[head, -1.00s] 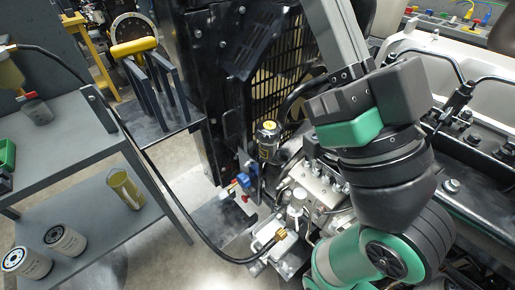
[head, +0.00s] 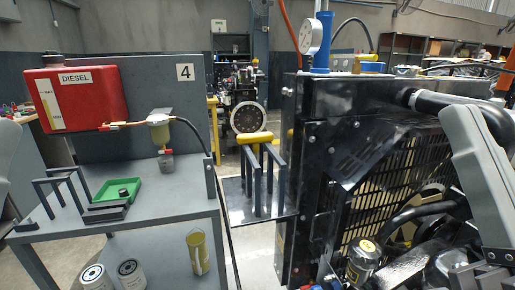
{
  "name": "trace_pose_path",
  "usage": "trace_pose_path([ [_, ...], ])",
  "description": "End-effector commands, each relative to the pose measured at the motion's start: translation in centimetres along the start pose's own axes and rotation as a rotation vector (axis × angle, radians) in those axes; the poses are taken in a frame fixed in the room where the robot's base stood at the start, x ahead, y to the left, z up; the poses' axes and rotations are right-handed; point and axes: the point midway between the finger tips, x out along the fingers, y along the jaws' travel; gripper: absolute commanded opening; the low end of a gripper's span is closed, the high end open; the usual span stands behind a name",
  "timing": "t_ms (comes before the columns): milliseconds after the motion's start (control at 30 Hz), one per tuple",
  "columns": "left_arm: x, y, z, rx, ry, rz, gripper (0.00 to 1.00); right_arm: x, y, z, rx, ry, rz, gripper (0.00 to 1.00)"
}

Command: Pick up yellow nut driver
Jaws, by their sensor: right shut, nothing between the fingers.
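A yellow cylindrical handle (head: 253,138), which looks like the yellow nut driver, lies across the top of a dark forked rack (head: 262,180) near the middle of the head view. Any shaft on it cannot be made out. My left gripper is not in view.
The black engine radiator frame (head: 310,160) stands between the rack and my right gripper. A grey bench (head: 150,211) at left holds a green tray (head: 118,190) and grey brackets. A red diesel tank (head: 75,98) hangs above. White filters and a yellow canister (head: 198,252) are below.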

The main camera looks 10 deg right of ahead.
Motion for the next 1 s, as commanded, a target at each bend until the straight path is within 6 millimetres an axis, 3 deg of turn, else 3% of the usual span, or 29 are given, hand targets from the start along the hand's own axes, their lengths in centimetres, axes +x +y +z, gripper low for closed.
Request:
trace_pose_path([
  [67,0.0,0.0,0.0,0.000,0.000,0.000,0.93,0.0,0.0,0.0,0.000,0.000,0.000,0.07],
  [400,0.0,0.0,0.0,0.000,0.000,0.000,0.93,0.0,0.0,0.0,0.000,0.000,0.000,0.68],
  [733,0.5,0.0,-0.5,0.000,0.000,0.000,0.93,0.5,0.0,-0.5,0.000,0.000,0.000,0.69],
  [1000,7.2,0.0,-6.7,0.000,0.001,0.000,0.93,7.2,0.0,-6.7,0.000,0.000,0.000,0.69],
])
